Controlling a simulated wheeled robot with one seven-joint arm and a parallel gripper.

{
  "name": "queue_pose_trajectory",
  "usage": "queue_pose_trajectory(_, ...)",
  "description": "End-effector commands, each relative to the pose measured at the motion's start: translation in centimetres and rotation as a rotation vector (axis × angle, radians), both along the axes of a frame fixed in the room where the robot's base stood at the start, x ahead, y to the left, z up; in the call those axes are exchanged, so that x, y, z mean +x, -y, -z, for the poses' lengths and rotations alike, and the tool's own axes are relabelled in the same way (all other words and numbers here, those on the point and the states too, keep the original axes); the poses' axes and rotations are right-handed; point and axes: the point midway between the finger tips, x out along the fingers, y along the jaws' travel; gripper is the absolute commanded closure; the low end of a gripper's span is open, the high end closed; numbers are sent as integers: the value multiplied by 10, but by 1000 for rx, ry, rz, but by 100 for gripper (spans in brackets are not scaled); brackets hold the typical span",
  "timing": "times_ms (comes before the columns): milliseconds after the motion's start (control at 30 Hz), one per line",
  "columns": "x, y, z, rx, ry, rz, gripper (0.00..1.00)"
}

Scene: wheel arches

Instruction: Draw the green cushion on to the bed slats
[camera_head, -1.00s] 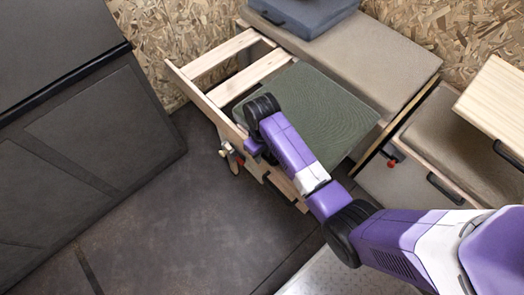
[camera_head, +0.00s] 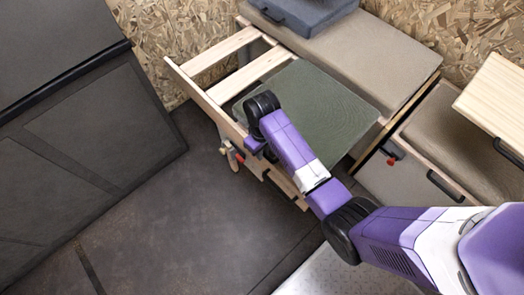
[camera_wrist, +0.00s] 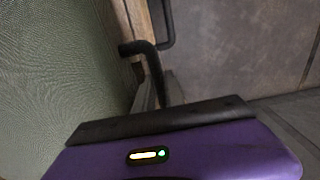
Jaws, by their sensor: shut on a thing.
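The green cushion (camera_head: 325,110) lies flat beside two bare bed slats (camera_head: 249,74), over the near part of the pull-out bed frame. It also fills the left of the wrist view (camera_wrist: 55,75). My gripper (camera_head: 257,146) is at the cushion's left edge, by the frame's front rail (camera_head: 208,106). My wrist hides most of the grip in the head view. In the wrist view, dark bent parts show at the cushion's edge by my gripper (camera_wrist: 148,75).
A beige bench cushion (camera_head: 375,55) lies behind, with a dark grey box (camera_head: 305,12) on it. Drawers and a wooden board (camera_head: 495,95) stand at right. A dark panel (camera_head: 85,125) rises at left. The floor (camera_head: 190,215) before the frame is clear.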

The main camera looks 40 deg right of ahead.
Motion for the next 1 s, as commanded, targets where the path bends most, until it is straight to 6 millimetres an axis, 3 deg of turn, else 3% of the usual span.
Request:
queue_pose_trajectory(867,0,0,0,0,1,0,100)
queue_pose_trajectory(900,0,0,0,0,1,0,78)
queue_pose_trajectory(1000,0,0,0,0,1,0,60)
